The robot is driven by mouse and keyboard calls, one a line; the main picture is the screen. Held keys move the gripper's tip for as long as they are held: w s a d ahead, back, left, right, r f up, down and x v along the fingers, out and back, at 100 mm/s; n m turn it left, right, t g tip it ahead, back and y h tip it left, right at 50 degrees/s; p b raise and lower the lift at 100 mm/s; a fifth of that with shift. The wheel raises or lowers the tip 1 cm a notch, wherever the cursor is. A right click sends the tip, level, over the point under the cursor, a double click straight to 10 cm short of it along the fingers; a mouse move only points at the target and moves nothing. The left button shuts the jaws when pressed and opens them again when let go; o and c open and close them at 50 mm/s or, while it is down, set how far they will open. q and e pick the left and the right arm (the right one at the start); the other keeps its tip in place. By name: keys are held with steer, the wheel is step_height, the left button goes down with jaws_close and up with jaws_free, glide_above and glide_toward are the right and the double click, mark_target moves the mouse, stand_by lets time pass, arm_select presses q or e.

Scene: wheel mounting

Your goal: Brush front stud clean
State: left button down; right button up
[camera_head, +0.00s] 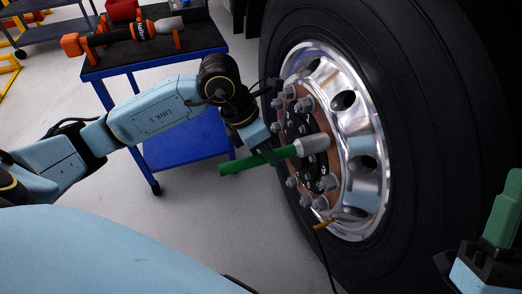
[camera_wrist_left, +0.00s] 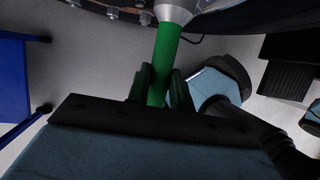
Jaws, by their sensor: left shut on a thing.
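My left gripper (camera_head: 265,155) is shut on the green handle of a brush (camera_head: 238,165). The handle also shows between the dark fingers in the left wrist view (camera_wrist_left: 164,60). The brush's pale grey cylindrical head (camera_head: 313,144) points at the wheel hub (camera_head: 298,128), in front of the ring of studs. Whether it touches or covers a stud cannot be told. Several grey studs or nuts (camera_head: 304,105) ring the hub. My right gripper (camera_head: 502,210) is at the lower right, with a green finger-like part pointing up; its opening cannot be made out.
The polished rim (camera_head: 375,190) and large black tyre (camera_head: 425,130) fill the right side. A blue cart (camera_head: 185,62) behind my left arm bears an orange-and-black power tool (camera_head: 135,32). A small yellowish part (camera_head: 322,225) shows at the rim's lower edge. Grey floor lies between.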

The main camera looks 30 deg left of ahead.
arm_select(q)
steer(key=shift+s+a, duration=0.1)
stand_by(0.3)
steer(key=shift+s+a, duration=0.65)
steer(key=shift+s, duration=0.1)
steer(key=shift+d, duration=0.1)
steer(key=shift+w+d, duration=0.7)
steer(key=shift+w, duration=0.2)
steer(key=shift+s+a, duration=0.1)
steer(key=shift+a, duration=0.05)
steer(key=shift+s+a, duration=0.65)
steer(key=shift+s, duration=0.15)
